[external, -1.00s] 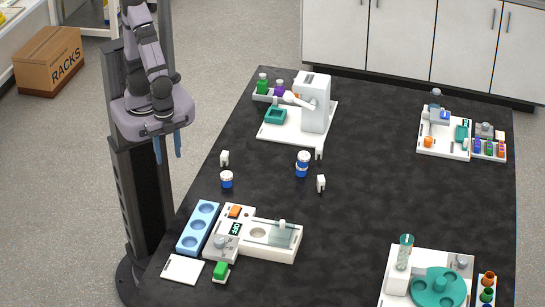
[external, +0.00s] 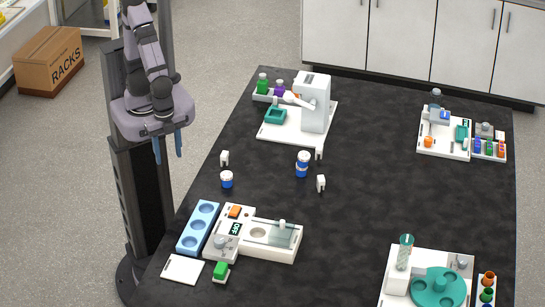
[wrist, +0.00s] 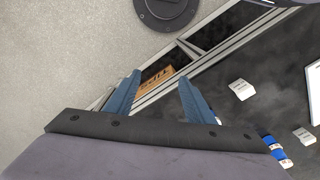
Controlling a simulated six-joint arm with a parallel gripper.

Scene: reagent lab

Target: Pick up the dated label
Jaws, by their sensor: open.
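I cannot make out which thing is the dated label; no date is readable. Small white upright pieces stand on the dark table: one at the left (external: 224,158), one behind the jars' right side (external: 319,153) and one in front of it (external: 321,183). Blue-and-white jars stand near them, one alone (external: 227,180) and a close pair (external: 302,164). My gripper (external: 168,151) hangs open and empty to the left of the table's edge, apart from everything. In the wrist view its blue fingers (wrist: 160,80) are spread, with a white piece (wrist: 241,89) and a jar (wrist: 273,146) to their right.
A balance station (external: 265,250) with a blue tray (external: 198,228) sits at the near left. A white machine (external: 314,105) stands at the back, a small station (external: 443,150) at the far right and a teal turntable (external: 440,287) at the near right.

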